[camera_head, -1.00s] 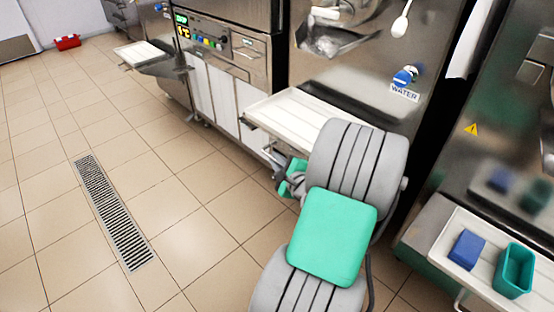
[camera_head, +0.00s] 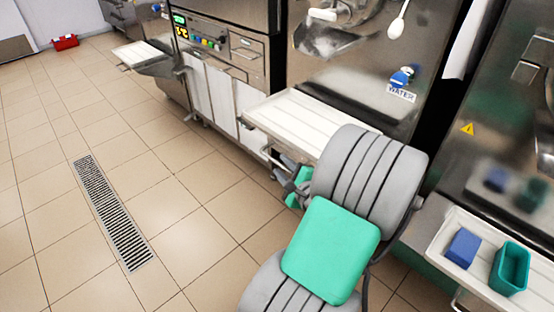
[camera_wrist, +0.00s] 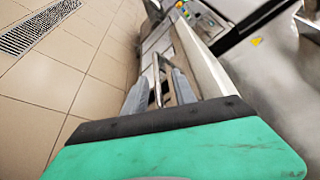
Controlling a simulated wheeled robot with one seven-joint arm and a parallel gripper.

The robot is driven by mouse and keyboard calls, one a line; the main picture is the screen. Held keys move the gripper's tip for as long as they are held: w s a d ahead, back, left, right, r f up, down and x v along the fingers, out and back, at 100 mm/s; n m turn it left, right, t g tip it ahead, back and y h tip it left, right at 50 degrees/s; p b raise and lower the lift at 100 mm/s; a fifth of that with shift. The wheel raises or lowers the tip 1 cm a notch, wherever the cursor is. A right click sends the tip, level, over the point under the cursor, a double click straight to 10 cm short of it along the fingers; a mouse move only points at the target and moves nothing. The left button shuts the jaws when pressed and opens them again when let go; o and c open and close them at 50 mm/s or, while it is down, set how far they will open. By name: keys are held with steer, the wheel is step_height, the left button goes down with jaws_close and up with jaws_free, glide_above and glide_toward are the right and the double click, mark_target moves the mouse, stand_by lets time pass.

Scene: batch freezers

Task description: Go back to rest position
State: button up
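My arm fills the lower middle of the head view, with grey ribbed links and a green cover. My gripper (camera_wrist: 159,82) shows in the wrist view as two grey-blue fingers standing apart.
A white tray (camera_head: 290,118) on the middle freezer is close behind my arm. At right, another tray (camera_head: 440,247) holds a blue block (camera_head: 463,247) and a teal container (camera_head: 510,268). Tiled floor with a drain grate (camera_head: 110,215) is open at left. A red crate (camera_head: 65,42) stands far off.

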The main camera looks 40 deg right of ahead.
steer(key=shift+v, duration=1.2)
